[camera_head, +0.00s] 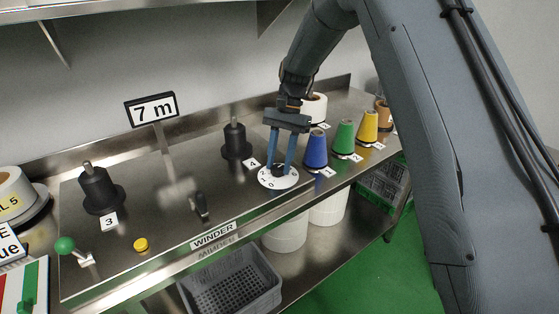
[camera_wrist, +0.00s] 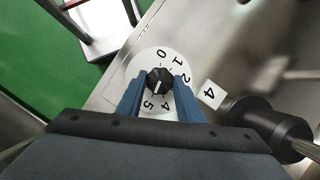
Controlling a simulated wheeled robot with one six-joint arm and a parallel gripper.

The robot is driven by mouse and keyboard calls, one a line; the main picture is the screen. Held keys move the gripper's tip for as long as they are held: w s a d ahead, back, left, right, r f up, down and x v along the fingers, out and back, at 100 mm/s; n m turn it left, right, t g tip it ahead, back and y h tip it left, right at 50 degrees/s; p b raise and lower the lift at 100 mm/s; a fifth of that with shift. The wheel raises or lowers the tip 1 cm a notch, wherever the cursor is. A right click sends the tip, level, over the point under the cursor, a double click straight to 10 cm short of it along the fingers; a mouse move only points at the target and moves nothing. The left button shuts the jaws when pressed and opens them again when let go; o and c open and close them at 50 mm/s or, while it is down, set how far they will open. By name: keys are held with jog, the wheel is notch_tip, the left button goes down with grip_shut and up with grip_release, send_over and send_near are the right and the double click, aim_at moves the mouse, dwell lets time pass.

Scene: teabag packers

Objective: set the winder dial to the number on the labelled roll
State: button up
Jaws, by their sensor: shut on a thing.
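The winder dial (camera_head: 278,178) is a white disc with a black knob on the steel bench. In the wrist view its knob (camera_wrist: 160,79) sits inside a ring of numbers including 0, 1, 2, 4 and 5. A white line on the knob lies on its lower side, toward the 4 and 5; the exact setting is hard to read. My gripper (camera_head: 281,164) points down with its blue fingers shut on the knob. The labelled roll (camera_head: 12,190) stands at the far left, cut by the frame; its label ends in "L 5".
Black spindles (camera_head: 97,190) (camera_head: 236,140) carry tags "3" and "4". A "7 m" sign (camera_head: 152,109) stands behind. A green-knobbed lever (camera_head: 66,244), yellow button (camera_head: 141,244) and black switch (camera_head: 200,207) are at left. Blue (camera_head: 316,149), green and yellow spools stand right of the dial.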

jog(key=shift+w, duration=0.15)
dwell(0.4)
jog(key=o, duration=1.1)
jog(key=shift+c, duration=0.2)
jog(key=b+v, duration=0.2)
jog(key=v, duration=0.5)
jog(key=shift+r+b, duration=0.3)
jog(key=shift+r, duration=0.05)
jog(key=shift+d, duration=0.2)
jog(key=s+d+f+n+t, duration=0.1)
jog(key=s+d+f+n, duration=0.1)
jog(key=s+d, duration=0.3)
jog(key=s+d+f+n+t+h, duration=0.1)
jog(key=s+d, duration=0.4)
jog(key=s, duration=0.7)
jog(key=s+d+f+n+t+h, duration=0.1)
jog(key=s+d+f+n+t, duration=0.1)
jog(key=s+d+f, duration=0.3)
jog(key=s+t, duration=0.1)
jog(key=s, duration=0.3)
jog(key=shift+d+n, duration=0.25)
jog(key=shift+n, duration=0.15)
